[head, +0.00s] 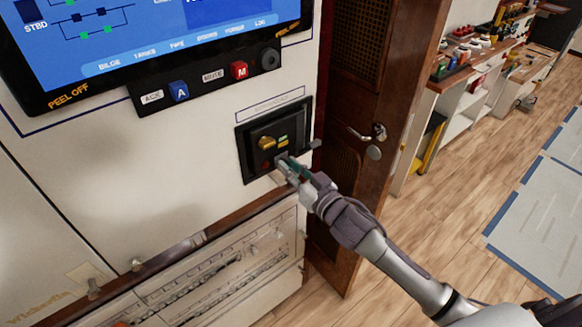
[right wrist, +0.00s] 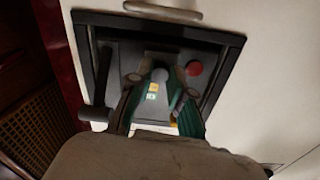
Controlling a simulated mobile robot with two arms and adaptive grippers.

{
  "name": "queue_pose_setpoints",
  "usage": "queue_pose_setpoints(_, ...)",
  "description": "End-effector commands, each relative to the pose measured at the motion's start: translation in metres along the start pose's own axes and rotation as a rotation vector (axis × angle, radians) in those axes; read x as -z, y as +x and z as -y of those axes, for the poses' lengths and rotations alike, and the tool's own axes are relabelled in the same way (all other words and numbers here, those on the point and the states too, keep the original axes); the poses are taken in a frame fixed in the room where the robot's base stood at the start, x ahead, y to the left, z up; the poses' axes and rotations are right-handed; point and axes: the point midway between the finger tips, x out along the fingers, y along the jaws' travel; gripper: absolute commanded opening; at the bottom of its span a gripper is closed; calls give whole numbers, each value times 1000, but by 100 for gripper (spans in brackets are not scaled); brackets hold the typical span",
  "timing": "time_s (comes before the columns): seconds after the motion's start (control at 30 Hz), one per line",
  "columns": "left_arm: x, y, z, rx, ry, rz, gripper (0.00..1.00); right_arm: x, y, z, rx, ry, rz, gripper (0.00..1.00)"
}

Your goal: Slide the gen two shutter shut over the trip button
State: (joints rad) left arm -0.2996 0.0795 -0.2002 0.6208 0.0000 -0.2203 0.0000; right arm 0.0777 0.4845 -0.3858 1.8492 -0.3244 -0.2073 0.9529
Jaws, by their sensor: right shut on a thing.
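The gen two breaker panel (head: 243,147) is a dark recessed frame in the white wall; it also fills the upper middle of the right wrist view (right wrist: 235,62). The red trip button (right wrist: 194,68) shows uncovered, beside my right fingers; in the head view it is a small dark red spot (head: 265,165). My right gripper (head: 283,160) is at the panel face, its green-sided fingers (right wrist: 160,88) shut around a grey upright tab (right wrist: 159,75), which looks like the shutter's grip. The shutter plate itself is hard to make out. My left gripper is not in view.
A dark lever (right wrist: 103,75) with a grey end (right wrist: 95,113) juts out at the panel's side. A wooden door (head: 350,130) stands right of the panel. A screen (head: 150,40) hangs above left.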

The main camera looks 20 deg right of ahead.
Motion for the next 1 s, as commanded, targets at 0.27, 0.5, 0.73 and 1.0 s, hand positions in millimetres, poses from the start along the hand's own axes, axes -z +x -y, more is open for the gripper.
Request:
queue_pose_setpoints(0.27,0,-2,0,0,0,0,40,-4,0,19,2,7,0,0)
queue_pose_setpoints(0.5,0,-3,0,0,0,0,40,-8,-1,47,-1,1,1,0)
queue_pose_setpoints(0.73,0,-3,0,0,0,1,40,-8,-2,48,2,1,1,0)
queue_pose_setpoints(1.0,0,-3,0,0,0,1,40,-8,-1,47,1,1,0,45)
